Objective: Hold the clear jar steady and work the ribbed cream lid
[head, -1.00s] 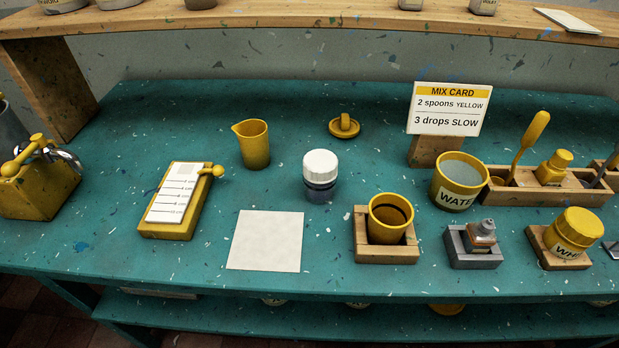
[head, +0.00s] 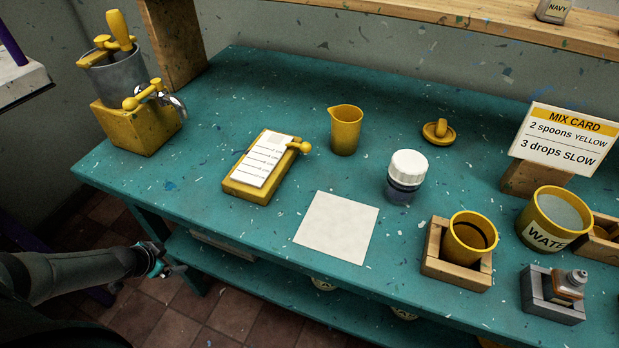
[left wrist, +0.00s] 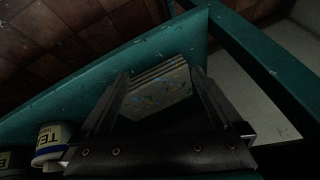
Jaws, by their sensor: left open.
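The clear jar (head: 399,191) stands upright on the teal bench, right of the white paper sheet. Its contents look dark blue. The ribbed cream lid (head: 408,166) sits on top of it. My left gripper (head: 167,270) is low at the left, in front of the bench and below its top, well away from the jar. It is open, and its two fingers show in the left wrist view (left wrist: 160,95) with nothing held between them. My right gripper is not in view.
A yellow clipboard block (head: 260,170), a yellow jug (head: 345,130) and a yellow knobbed lid (head: 438,131) stand near the jar. A yellow cup (head: 468,236) in a wooden holder is to its right. The white sheet (head: 337,228) lies flat. The bench's front edge (head: 240,252) lies between gripper and jar.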

